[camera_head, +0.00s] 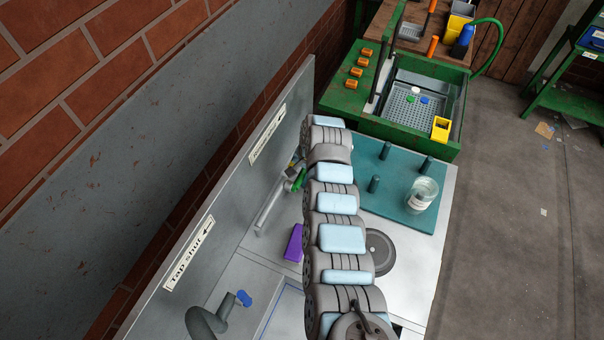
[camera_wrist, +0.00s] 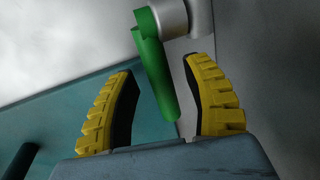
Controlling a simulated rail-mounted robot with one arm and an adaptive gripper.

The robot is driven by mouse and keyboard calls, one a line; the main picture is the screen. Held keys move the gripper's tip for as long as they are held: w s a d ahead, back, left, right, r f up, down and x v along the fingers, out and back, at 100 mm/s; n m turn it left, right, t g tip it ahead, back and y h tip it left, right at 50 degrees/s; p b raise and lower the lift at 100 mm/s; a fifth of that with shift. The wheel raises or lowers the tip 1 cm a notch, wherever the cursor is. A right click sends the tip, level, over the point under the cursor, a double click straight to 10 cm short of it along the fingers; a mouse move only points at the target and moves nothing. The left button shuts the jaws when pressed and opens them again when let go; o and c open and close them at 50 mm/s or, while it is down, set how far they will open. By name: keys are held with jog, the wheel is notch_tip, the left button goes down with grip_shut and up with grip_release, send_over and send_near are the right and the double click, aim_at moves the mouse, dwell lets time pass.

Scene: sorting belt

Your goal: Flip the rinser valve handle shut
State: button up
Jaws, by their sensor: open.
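The rinser valve handle is a green lever (camera_wrist: 157,80) on a grey metal valve body (camera_wrist: 172,17) beside the wall panel. In the wrist view it reaches down between the fingers of my gripper (camera_wrist: 158,68). The yellow-padded fingers are open, one on each side of the lever, with gaps visible on both sides. In the head view a small part of the green handle (camera_head: 299,180) shows left of my arm, by a grey pipe (camera_head: 268,212). My arm hides most of my gripper there.
A sign reading "Tap shut" with an arrow (camera_head: 190,254) and a second sign (camera_head: 267,135) are on the panel. A purple block (camera_head: 294,242) and a blue-handled tap (camera_head: 243,298) are nearby. Right of my arm are a teal mat (camera_head: 390,208) with pegs and a glass jar (camera_head: 422,195).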

jog(key=shift+c, duration=0.3)
grip_shut()
